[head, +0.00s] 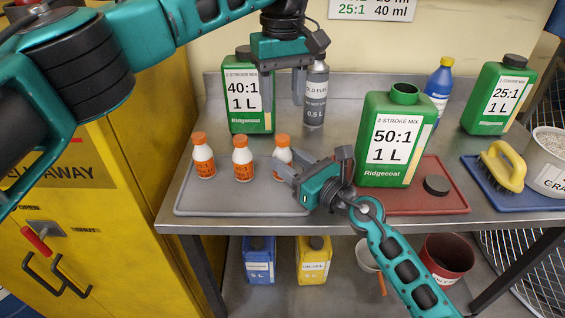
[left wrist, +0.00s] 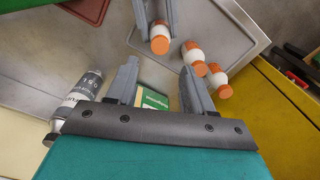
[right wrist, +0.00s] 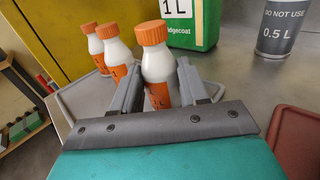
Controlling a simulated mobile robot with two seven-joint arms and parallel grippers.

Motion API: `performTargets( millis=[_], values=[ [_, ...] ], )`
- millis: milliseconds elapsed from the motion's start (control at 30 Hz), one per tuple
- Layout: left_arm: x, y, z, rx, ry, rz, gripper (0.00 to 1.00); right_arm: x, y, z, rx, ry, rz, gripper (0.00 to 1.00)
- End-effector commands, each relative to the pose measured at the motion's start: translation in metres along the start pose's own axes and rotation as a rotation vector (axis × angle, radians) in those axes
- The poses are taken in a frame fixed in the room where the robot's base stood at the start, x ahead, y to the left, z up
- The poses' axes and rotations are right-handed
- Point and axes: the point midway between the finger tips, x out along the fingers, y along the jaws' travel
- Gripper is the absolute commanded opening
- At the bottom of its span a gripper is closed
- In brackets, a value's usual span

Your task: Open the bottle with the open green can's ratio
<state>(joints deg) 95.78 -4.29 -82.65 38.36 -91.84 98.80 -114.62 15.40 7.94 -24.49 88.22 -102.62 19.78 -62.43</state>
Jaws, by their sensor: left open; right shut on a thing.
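The open green can (head: 393,140) is marked 50:1, 1 L; its mouth is uncovered. A dark cap (head: 436,185) lies beside it on the red tray (head: 440,205). Three white bottles with orange caps stand upright on the grey tray (head: 225,205): left (head: 203,158), middle (head: 242,160) and right (head: 281,150). Their small ratio labels are not clearly legible. My right gripper (right wrist: 160,90) is shut on the right bottle (right wrist: 155,58), below its cap, which is on. My left gripper (head: 283,98) is open and empty, above and behind that bottle, in front of the 40:1 can.
Capped green cans marked 40:1 (head: 242,105) and 25:1 (head: 497,98) stand behind. A grey flask (head: 315,95) is beside my left gripper. A blue bottle (head: 439,85), yellow brush (head: 502,165) and white tub (head: 548,150) are right. A yellow cabinet (head: 120,170) is left.

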Motion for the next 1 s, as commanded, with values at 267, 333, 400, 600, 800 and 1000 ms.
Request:
performTargets(
  millis=[267, 333, 400, 600, 800, 1000],
  values=[
    [0.000, 0.000, 0.000, 0.029, -0.001, 0.000, 0.52, 0.000, 0.000, 0.000, 0.000, 0.001, 0.000, 0.00],
    [0.001, 0.000, 0.001, 0.083, -0.002, 0.000, 0.52, 0.000, 0.000, 0.000, 0.000, 0.001, 0.000, 0.00],
    [0.001, 0.000, 0.001, 0.161, -0.002, 0.000, 0.52, 0.000, 0.000, 0.000, 0.000, 0.001, 0.000, 0.00],
    [0.001, 0.000, 0.001, 0.349, 0.000, 0.001, 0.52, 0.000, 0.000, 0.000, 0.000, 0.001, 0.000, 0.00],
    [0.016, 0.000, 0.000, 0.398, -0.002, -0.001, 0.52, 0.000, 0.000, -0.001, 0.000, 0.001, 0.000, 0.00],
    [0.048, -0.001, 0.000, 0.394, -0.003, -0.001, 0.52, 0.000, 0.000, 0.000, 0.000, 0.001, 0.000, 0.00]
  ],
)
